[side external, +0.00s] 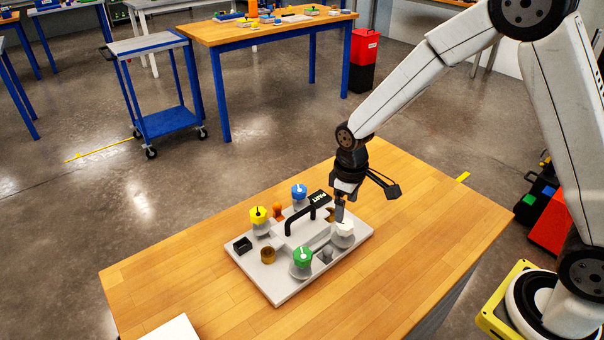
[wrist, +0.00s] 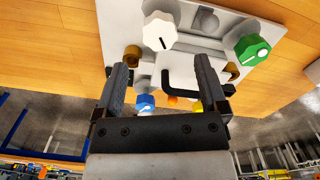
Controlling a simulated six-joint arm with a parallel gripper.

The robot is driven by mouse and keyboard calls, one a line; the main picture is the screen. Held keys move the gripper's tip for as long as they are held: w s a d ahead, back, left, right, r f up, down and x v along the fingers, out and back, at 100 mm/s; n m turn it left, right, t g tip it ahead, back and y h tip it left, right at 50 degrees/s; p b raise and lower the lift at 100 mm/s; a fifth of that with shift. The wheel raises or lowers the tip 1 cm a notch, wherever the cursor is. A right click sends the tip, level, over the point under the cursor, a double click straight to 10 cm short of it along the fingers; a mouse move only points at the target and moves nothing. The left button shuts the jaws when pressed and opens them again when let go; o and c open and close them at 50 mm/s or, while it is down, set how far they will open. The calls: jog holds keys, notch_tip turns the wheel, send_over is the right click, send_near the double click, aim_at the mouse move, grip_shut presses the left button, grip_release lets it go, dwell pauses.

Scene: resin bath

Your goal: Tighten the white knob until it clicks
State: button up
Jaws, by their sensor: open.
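The white knob (side external: 344,229) sits at the right side of a light grey board (side external: 283,291) on the wooden table. In the wrist view the white knob (wrist: 160,31) has a lobed rim and a dark pointer line, and lies beyond the fingertips. My gripper (side external: 339,210) points down just above the white knob in the side view; I cannot tell the exact gap. In the wrist view my gripper (wrist: 158,75) has its two fingers wide apart, with nothing clamped between them.
The board also carries a green knob (side external: 303,257), a yellow knob (side external: 258,215), a blue knob (side external: 299,191) and a black handle (side external: 297,217) near my gripper. A white sheet or block (side external: 172,330) lies at the table's front edge. The table's right part is clear.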

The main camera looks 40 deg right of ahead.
aim_at(344, 223)
jog(key=shift+f, duration=2.95)
grip_shut()
